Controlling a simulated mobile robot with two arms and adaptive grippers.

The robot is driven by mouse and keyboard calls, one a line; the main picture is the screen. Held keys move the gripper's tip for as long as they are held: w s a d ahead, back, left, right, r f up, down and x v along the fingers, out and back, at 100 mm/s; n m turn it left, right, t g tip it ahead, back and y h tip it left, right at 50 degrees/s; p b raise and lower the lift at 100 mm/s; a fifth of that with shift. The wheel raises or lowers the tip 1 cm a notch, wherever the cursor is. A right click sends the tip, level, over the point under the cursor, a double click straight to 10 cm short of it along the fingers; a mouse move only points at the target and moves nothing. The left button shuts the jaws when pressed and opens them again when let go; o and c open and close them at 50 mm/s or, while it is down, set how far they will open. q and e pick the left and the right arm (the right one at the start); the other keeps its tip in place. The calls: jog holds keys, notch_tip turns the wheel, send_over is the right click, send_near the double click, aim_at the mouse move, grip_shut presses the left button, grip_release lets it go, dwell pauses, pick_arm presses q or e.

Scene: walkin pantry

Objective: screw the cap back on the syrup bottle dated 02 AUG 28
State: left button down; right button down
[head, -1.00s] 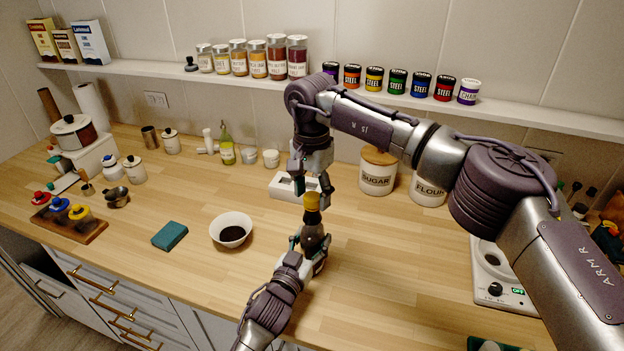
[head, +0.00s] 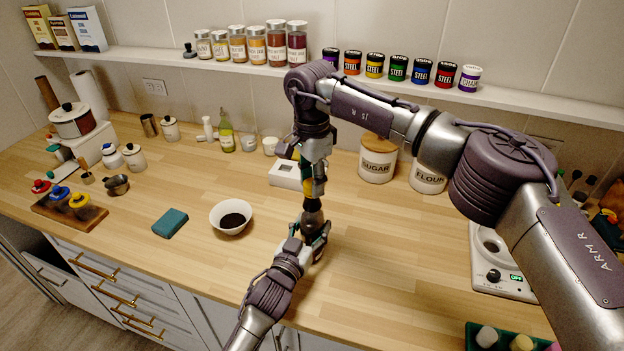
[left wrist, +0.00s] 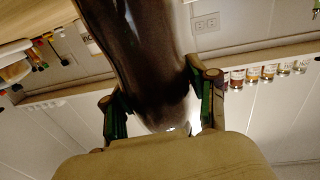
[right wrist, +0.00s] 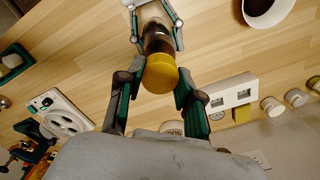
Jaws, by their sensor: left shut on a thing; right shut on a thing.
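The dark syrup bottle (head: 312,207) stands roughly upright above the counter. My left gripper (head: 313,236) is shut on its body; the left wrist view shows the dark bottle (left wrist: 150,60) between the fingers. The yellow cap (right wrist: 160,73) sits at the top of the bottle in the right wrist view. My right gripper (head: 314,178) points down from above and is shut on the cap, with one finger on each side. The fingers partly hide the cap in the head view. I cannot tell how far it is threaded, and no date is readable.
A white bowl (head: 229,228) of dark liquid and a teal sponge (head: 170,223) lie to the left. A white box (head: 284,176) is just behind the grippers. Sugar (head: 376,163) and flour (head: 427,181) canisters stand behind right.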

jog(key=m, duration=2.4)
jog(key=c, duration=0.7)
grip_release()
notch_tip(320, 180, up, 12)
jog(key=shift+a+f, duration=0.1)
